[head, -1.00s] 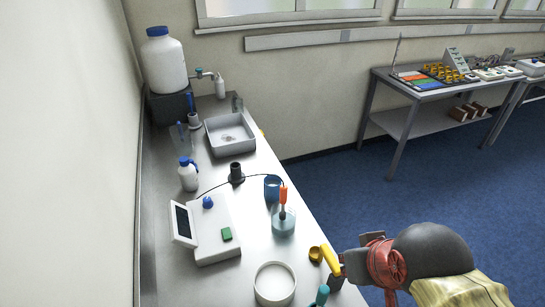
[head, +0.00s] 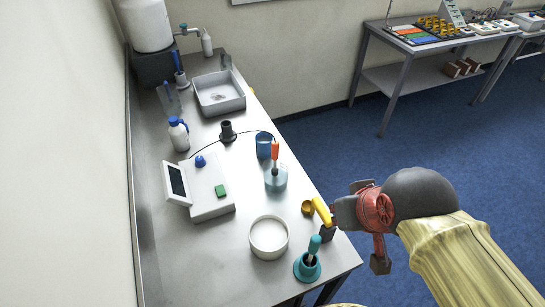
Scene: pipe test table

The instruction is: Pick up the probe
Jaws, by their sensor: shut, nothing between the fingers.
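The probe (head: 275,151) has an orange top and stands upright in a clear vessel with bluish liquid (head: 276,180). A thin dark cable runs from near its top toward the white meter (head: 207,187). Its lower end is hard to make out inside the vessel. My gripper (head: 325,220) reaches in from the right, over the table's right edge. It is shut and empty, in front of and to the right of the probe, clearly apart from it. Its yellow and dark finger parts show beside a small yellow-brown cup (head: 308,207).
A white round dish (head: 268,238) and a teal holder with a teal-handled tool (head: 308,265) stand near my gripper. A blue cup (head: 264,146) is just behind the probe. A black stand (head: 228,131), white bottle (head: 178,133) and grey tray (head: 220,94) are farther back.

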